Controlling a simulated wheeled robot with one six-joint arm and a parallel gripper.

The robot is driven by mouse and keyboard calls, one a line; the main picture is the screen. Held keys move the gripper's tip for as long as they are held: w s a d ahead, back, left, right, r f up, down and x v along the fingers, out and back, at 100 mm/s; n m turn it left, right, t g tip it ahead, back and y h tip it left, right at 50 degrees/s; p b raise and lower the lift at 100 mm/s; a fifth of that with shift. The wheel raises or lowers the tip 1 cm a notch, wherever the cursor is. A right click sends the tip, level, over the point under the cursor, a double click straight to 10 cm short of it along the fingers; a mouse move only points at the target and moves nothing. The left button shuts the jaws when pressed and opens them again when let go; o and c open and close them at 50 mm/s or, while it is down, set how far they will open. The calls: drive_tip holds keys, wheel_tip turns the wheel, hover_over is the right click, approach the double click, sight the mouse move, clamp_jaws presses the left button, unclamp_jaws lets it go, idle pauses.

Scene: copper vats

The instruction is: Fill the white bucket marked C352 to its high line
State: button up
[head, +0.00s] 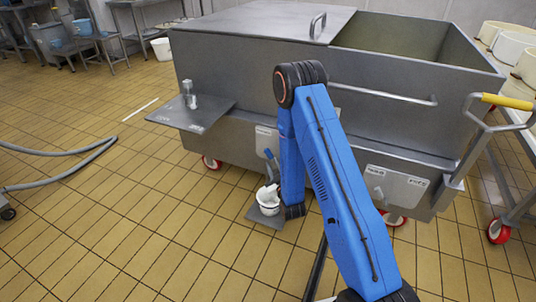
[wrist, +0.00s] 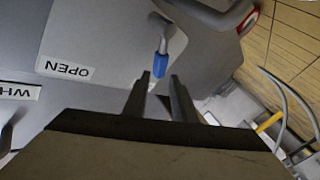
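A white bucket (head: 267,197) stands on a small grey plate (head: 264,217) on the floor, below the front of a large steel vat (head: 235,85). My arm hides part of it, and no mark or line on it is readable. A lever with a blue handle (head: 269,154) is on the vat's front; its blue tip (wrist: 161,65) shows in the wrist view. An OPEN label (wrist: 67,70) appears upside down beside it. My gripper (wrist: 160,76) is open, its two fingers apart on either side of the blue tip. Contact cannot be told.
A side shelf (head: 193,115) with a small metal vessel (head: 190,101) juts from the vat's left. A hose (head: 62,176) lies at left. The tiled floor in front is mostly clear.

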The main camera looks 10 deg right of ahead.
sight(269, 154)
drive_tip(key=w, duration=0.9)
drive_tip(key=shift+w+a, duration=0.1)
drive_tip(key=shift+a, duration=0.15)
clamp_jaws()
